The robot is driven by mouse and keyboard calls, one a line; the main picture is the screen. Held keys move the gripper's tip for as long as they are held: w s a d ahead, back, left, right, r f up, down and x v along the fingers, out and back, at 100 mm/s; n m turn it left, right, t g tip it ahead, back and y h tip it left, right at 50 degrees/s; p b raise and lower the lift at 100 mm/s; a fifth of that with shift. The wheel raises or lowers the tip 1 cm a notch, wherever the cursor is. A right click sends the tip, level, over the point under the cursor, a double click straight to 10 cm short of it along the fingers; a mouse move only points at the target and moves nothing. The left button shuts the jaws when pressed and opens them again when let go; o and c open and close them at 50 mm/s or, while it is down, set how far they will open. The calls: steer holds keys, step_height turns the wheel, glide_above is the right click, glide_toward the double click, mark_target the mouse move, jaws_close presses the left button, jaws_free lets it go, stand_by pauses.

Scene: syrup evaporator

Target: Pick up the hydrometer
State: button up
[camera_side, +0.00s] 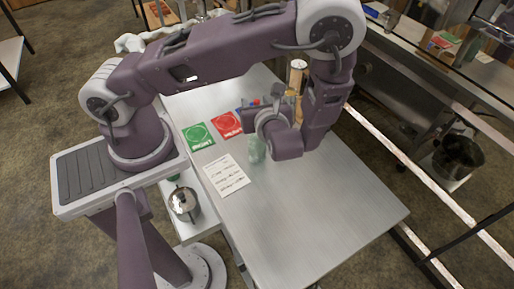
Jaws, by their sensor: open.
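My gripper (262,127) is at the end of the mauve arm, low over the middle of the metal table (310,205). It is open, but its fingertips are small and partly hidden by my wrist. A small translucent greenish object (257,151) stands on the table just below my gripper. I cannot tell whether they touch. I cannot clearly make out a hydrometer; it may be hidden behind my wrist and forearm.
A green card (198,136), a red card (227,124) and a written sheet (226,175) lie on the left. A tan cylinder (297,74) stands behind my arm. A metal pot (183,204) is below the left edge. The table's front right is clear.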

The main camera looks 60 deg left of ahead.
steer(key=shift+x, duration=1.15)
jaws_close()
steer(key=shift+r, duration=0.2)
